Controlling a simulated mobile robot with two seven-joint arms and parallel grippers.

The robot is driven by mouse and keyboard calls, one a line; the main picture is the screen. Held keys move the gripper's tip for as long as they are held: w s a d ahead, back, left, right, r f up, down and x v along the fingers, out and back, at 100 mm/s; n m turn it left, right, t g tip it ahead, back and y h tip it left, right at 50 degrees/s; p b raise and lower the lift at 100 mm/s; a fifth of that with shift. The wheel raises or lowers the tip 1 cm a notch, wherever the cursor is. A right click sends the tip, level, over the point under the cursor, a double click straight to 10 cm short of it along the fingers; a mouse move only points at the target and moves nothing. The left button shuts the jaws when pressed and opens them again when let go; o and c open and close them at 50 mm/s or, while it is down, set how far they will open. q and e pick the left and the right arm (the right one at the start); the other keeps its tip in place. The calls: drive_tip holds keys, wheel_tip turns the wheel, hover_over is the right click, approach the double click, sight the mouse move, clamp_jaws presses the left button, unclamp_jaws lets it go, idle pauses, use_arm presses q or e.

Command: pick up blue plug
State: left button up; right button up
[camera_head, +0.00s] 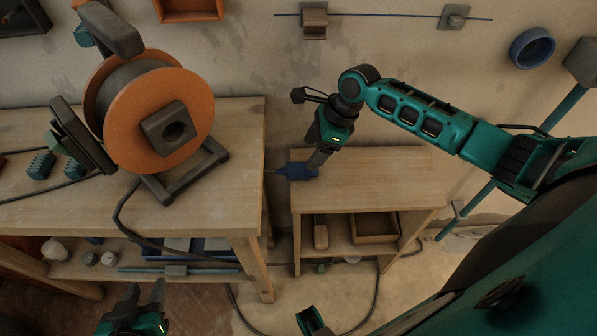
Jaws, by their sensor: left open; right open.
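The blue plug (297,173) lies at the left edge of the small wooden table (385,185). A thin stub or cable end points left from it, over the gap between the tables. My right gripper (317,160) reaches in from the right and points down, with its fingertips just above and beside the plug's right end. It is open; I cannot tell whether a finger touches the plug. My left gripper (144,292) is low at the bottom left, in front of the workbench, open and empty with its fingers pointing up.
An orange cable reel (140,125) stands on the left workbench (235,150), its dark cable hanging down to the floor. The small table's top right of the plug is clear. A shelf below it holds a wooden box (375,228). A blue ring (531,48) is on the wall.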

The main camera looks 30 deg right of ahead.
sight(301, 167)
drive_tip(key=shift+x, duration=0.95)
drive_tip(key=b+x, duration=0.2)
drive_tip(key=x, duration=0.2)
drive_tip(key=shift+a+f, duration=0.15)
drive_tip(key=shift+f, duration=0.2)
drive_tip(key=shift+w+a+f+b, duration=0.1)
drive_tip(key=shift+f+b, duration=0.15)
drive_tip(key=shift+b, duration=0.05)
drive_tip(key=c, duration=1.1)
wheel_tip(301, 167, up, 9)
drive_tip(key=p, duration=0.3)
drive_tip(key=shift+r+p, duration=0.15)
drive_tip(key=shift+p, duration=0.15)
use_arm(q)
drive_tip(key=shift+r, duration=0.25)
use_arm(e)
drive_tip(key=shift+r, duration=0.45)
